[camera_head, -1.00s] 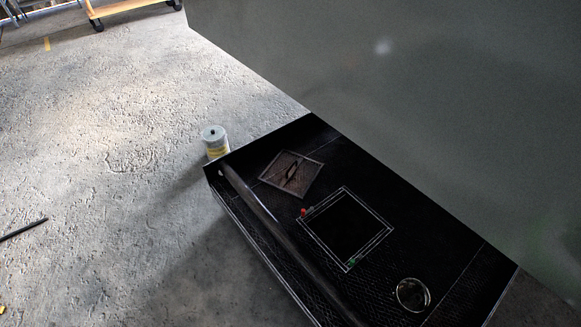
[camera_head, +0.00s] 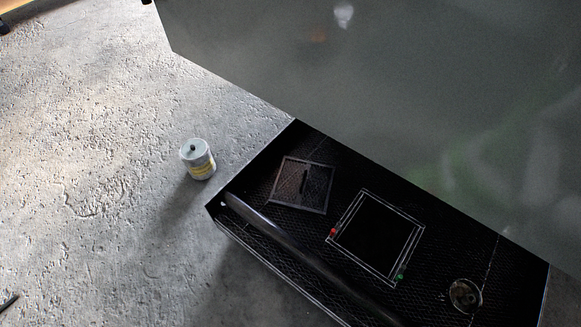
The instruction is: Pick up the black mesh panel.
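The black mesh panel (camera_head: 317,187) lies on the dark top of a black bench-like box (camera_head: 262,208), towards its left end. It is square with a lighter rim and a dark upright or slot-like feature in its middle, perhaps a handle. To its right is a square opening or dark plate with a pale frame (camera_head: 364,195), with a red piece (camera_head: 333,232) at its left and a green piece (camera_head: 401,278) at its lower right. My gripper is not in view.
A grey rail or bar (camera_head: 290,245) runs along the box's near edge. A white canister with a yellow label (camera_head: 198,159) stands on the concrete floor (camera_head: 100,180), left of the box. A round glassy item (camera_head: 465,295) sits at the right. A large grey wall (camera_head: 400,80) borders the box behind.

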